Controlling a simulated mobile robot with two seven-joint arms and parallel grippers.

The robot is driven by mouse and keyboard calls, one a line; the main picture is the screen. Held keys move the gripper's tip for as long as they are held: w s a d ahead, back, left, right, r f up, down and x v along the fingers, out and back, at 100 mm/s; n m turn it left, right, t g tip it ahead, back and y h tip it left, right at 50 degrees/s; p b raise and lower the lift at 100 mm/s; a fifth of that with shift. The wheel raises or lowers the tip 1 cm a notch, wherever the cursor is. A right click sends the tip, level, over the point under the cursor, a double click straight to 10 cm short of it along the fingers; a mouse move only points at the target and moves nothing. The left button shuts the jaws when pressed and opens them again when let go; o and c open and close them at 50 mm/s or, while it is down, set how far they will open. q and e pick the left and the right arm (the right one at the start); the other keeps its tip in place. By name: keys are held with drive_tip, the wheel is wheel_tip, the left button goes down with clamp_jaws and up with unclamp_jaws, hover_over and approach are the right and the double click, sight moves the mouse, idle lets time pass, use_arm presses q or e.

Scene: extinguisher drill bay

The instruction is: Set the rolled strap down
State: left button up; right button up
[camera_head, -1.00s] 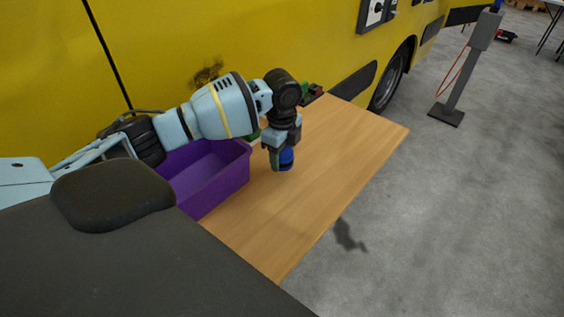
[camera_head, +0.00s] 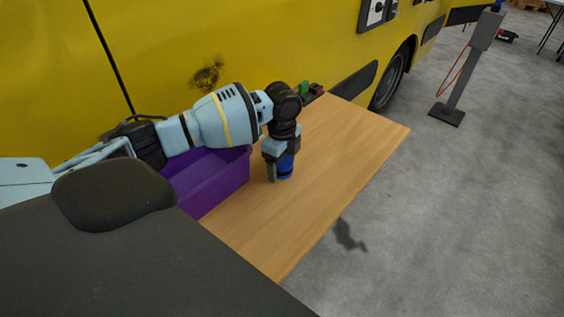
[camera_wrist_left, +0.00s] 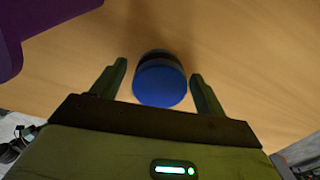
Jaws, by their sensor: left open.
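The rolled strap (camera_head: 286,167) is a blue roll standing on the wooden table (camera_head: 340,150), just right of the purple bin. In the left wrist view the strap (camera_wrist_left: 160,84) shows a round blue end with a dark band behind it. My left gripper (camera_head: 279,171) points down over the strap. In the left wrist view its two fingers (camera_wrist_left: 155,84) stand on either side of the strap, with a visible gap at each side. My right gripper is not in view.
A purple bin (camera_head: 222,178) stands close to the left of the strap. A yellow vehicle (camera_head: 270,40) runs along the table's back. Small green and red items (camera_head: 311,91) lie at the back edge. The table's right part is clear.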

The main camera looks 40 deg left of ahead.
use_arm(q)
drive_tip(key=shift+r, duration=0.1)
wheel_tip(320, 180, up, 12)
drive_tip(key=shift+p, duration=0.45)
idle(0.3)
